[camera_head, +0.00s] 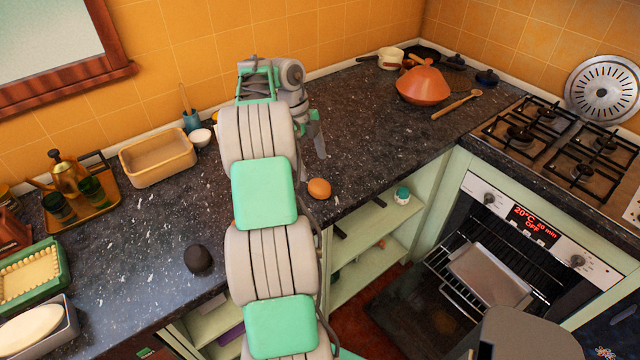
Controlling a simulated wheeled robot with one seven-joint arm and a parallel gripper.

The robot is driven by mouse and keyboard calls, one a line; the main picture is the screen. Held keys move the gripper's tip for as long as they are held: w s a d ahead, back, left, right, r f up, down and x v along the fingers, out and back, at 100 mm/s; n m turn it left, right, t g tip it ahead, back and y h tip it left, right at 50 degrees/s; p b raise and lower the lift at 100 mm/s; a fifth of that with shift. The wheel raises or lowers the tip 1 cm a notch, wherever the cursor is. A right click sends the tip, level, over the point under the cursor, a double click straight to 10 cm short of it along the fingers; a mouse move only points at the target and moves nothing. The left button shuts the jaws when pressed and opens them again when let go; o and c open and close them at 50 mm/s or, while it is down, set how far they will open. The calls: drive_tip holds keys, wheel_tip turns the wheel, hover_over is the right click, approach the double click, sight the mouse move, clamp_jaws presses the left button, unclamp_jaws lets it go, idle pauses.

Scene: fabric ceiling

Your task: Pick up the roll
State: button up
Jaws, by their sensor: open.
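A small, smooth orange-brown rounded thing (319,188) lies on the dark speckled counter near its front edge, just right of my arm. It may be the roll, but it could also be an egg; I cannot tell for sure. My gripper (317,146) is at the end of my arm, above the counter and a little behind this thing. It is open, with nothing seen in it. My arm hides part of the gripper and the counter to its left.
A dark round thing (198,259) lies left of my arm. An orange tagine (423,86) and wooden spoon (457,104) lie back right. An open oven (485,265) is at right.

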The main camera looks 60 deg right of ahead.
sight(318, 182)
drive_tip(key=b+x, duration=0.3)
drive_tip(key=x, duration=0.4)
drive_tip(key=shift+s+f, duration=0.25)
drive_tip(key=shift+f, duration=0.05)
drive_tip(key=shift+c, duration=0.2)
drive_tip(key=c, duration=1.4)
